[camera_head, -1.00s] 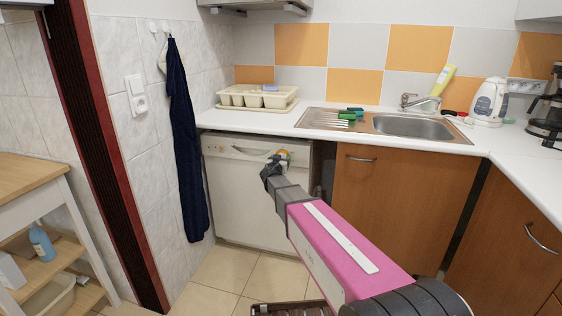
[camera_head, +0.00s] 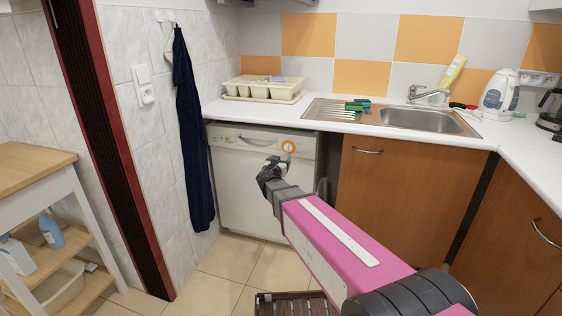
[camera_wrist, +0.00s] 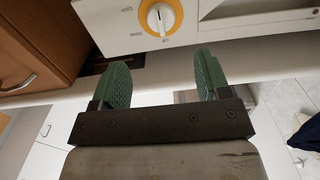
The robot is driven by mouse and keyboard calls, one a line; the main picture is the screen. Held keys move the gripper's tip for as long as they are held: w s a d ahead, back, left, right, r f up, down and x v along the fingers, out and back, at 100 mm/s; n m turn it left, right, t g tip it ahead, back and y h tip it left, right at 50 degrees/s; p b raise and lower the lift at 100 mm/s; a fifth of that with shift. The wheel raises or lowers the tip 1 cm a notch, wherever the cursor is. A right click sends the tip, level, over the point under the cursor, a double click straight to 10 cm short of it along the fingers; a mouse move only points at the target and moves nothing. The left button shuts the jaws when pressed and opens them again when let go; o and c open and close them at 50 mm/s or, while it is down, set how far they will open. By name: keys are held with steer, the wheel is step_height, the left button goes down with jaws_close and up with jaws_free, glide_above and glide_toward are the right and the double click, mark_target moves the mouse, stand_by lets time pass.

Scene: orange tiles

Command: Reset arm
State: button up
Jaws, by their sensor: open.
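My gripper (camera_head: 279,164) is in front of the white dishwasher (camera_head: 240,190), at the height of its control panel. In the wrist view my gripper (camera_wrist: 160,84) shows two green finger pads spread apart with nothing between them. The dishwasher's dial (camera_wrist: 160,17), white with an orange ring, lies just beyond the fingertips in that view. The dial also shows in the head view (camera_head: 288,146), just above the gripper. I cannot tell the exact gap between fingers and panel. My pink arm reaches in from the lower right.
A white counter (camera_head: 250,112) holds a dish rack (camera_head: 264,89), a sink (camera_head: 415,120) and a kettle (camera_head: 497,95). Wooden cabinets (camera_head: 390,200) stand right of the dishwasher. A dark towel (camera_head: 193,130) hangs on the left wall. A wooden shelf cart (camera_head: 35,165) stands at the far left. Tiled floor is partly clear.

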steer(key=s+d+f+g+h, duration=0.2)
steer(key=s+d+f+g, duration=0.85)
steer(key=s+d, duration=0.35)
steer(key=s+f+n+g+y, duration=0.2)
steer(key=s+f+g+y, duration=0.1)
steer(key=s, duration=0.4)
steer(key=s+f+n+g+y, duration=0.2)
steer(key=s+f+g+y, duration=0.1)
steer(key=s, duration=0.4)
steer(key=shift+s+a+f+y, duration=0.15)
steer(key=shift+s+f+y, duration=0.25)
steer(key=shift+y, duration=0.7)
steer(key=shift+g, duration=0.25)
steer(key=shift+c, duration=0.3)
